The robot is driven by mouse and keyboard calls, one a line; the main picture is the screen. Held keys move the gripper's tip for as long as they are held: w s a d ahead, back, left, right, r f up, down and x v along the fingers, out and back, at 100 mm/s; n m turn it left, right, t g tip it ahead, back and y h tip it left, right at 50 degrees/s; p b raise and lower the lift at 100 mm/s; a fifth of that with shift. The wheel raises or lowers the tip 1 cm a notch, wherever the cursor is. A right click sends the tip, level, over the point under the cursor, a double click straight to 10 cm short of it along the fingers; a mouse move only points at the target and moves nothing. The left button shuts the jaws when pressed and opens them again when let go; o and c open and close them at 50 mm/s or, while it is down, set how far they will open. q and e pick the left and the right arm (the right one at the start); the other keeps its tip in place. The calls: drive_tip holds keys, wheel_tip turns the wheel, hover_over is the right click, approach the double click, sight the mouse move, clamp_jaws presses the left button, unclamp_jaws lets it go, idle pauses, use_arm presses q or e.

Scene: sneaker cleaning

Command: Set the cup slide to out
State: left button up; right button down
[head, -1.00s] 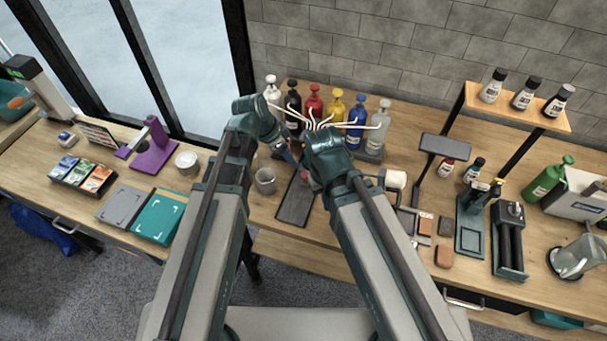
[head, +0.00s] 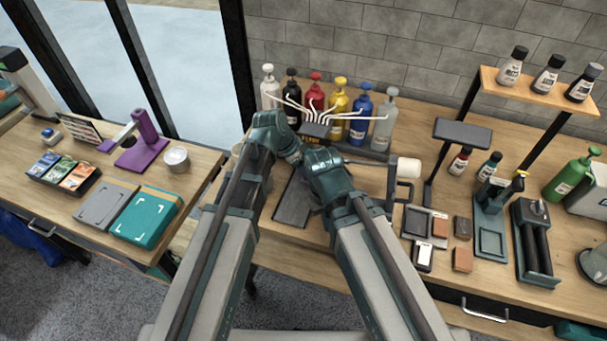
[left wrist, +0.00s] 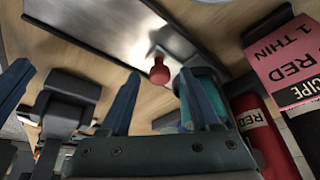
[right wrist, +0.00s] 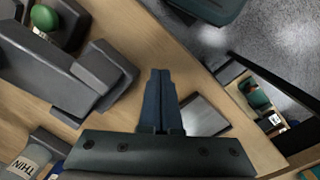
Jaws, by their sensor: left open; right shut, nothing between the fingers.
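A dark flat slide plate (head: 295,201) lies on the middle bench below the pump bottles. In the left wrist view a shiny metal plate (left wrist: 105,22) has a small red knob (left wrist: 159,72) at its edge. My left gripper (left wrist: 163,95) is open, with the knob in the gap between its fingers as seen there; contact cannot be told. My right gripper (right wrist: 161,85) is shut and empty, with a metal plate (right wrist: 203,116) beside its fingers in the right wrist view.
Pump bottles (head: 358,116) with white spouts line the back of the bench. A white roll (head: 406,168) on a stand and small trays (head: 416,222) stand to the right. A teal box (head: 146,218) lies on the left bench.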

use_arm(q)
drive_tip(key=shift+c, duration=0.2)
clamp_jaws()
idle(1.3)
